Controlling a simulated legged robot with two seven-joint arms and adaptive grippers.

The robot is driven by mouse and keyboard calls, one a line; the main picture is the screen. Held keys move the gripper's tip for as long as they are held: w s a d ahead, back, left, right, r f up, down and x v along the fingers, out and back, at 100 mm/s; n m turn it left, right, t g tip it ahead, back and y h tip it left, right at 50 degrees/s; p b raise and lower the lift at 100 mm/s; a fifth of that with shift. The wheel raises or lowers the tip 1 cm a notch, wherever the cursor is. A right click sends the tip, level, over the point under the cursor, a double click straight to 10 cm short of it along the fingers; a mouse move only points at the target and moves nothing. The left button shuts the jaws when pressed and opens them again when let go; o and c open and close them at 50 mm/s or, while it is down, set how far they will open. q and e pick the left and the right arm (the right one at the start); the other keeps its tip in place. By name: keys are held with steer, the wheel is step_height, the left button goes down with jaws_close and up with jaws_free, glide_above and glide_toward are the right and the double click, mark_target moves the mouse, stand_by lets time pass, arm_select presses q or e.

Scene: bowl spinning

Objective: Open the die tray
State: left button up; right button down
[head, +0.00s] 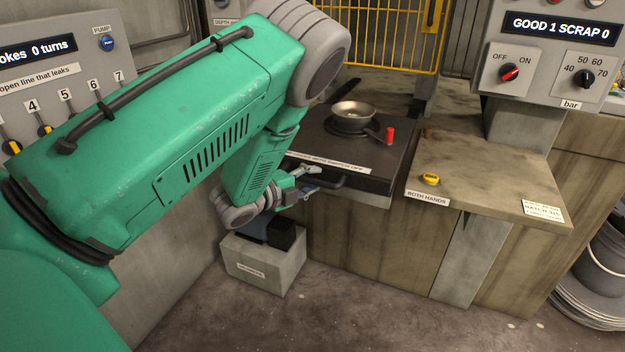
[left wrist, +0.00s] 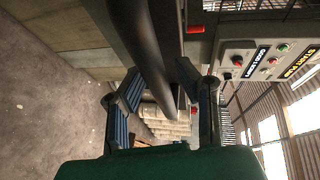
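The die tray (head: 318,136) is a dark slab with a labelled front edge, under the yellow cage. A metal bowl (head: 353,112) sits on a round dark die on it. A red-knobbed lever (head: 389,135) stands beside the bowl. A dark bar handle (head: 333,182) runs along the tray's front. My left gripper (head: 306,183) is at the left part of this handle. In the left wrist view, the left gripper's (left wrist: 165,106) fingers are apart, with the dark handle bar (left wrist: 147,50) running between them; I cannot tell whether either finger touches it. My right gripper is not in view.
A ledge with a yellow button (head: 429,179) marked BOTH HANDS is right of the tray. A control panel (head: 545,65) stands above it. A grey block (head: 262,265) is on the floor below my left gripper. The floor before the tray is otherwise clear.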

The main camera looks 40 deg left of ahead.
arm_select(q)
steer(key=shift+s, duration=0.1)
steer(key=shift+s+a+r, duration=0.1)
steer(key=shift+s, duration=0.2)
steer(key=v, duration=1.1)
steer(key=shift+a, duration=0.15)
